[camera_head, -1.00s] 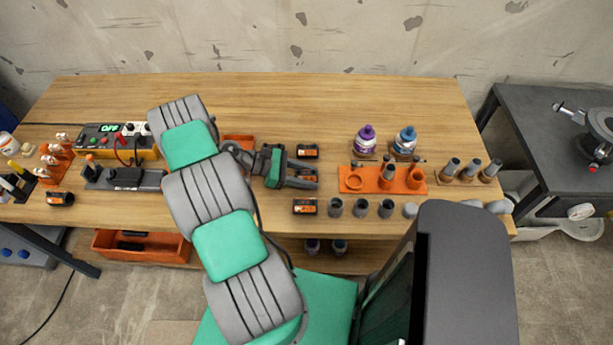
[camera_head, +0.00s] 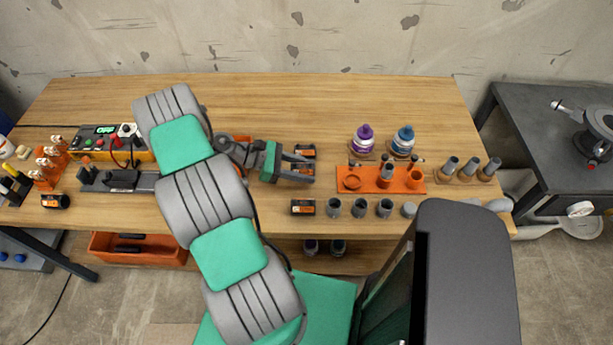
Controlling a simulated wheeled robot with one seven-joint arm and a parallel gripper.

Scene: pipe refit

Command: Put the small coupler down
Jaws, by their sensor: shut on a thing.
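My gripper (camera_head: 302,168) is over the middle of the workbench, its fingers pointing right. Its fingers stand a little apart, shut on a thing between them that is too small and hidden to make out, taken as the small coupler. Orange-and-black blocks lie by the fingers, one just behind (camera_head: 304,151) and one partly hidden under them. Several grey cylindrical pieces stand in a row in front and to the right, among them one at the left end (camera_head: 333,207).
An orange rack (camera_head: 350,186) with grey and orange fittings stands right of my gripper. Purple (camera_head: 364,139) and blue (camera_head: 403,141) bottles stand behind it. Another orange-and-black block (camera_head: 303,207) lies near the front edge. A control box (camera_head: 105,141) is at left. The bench's back middle is clear.

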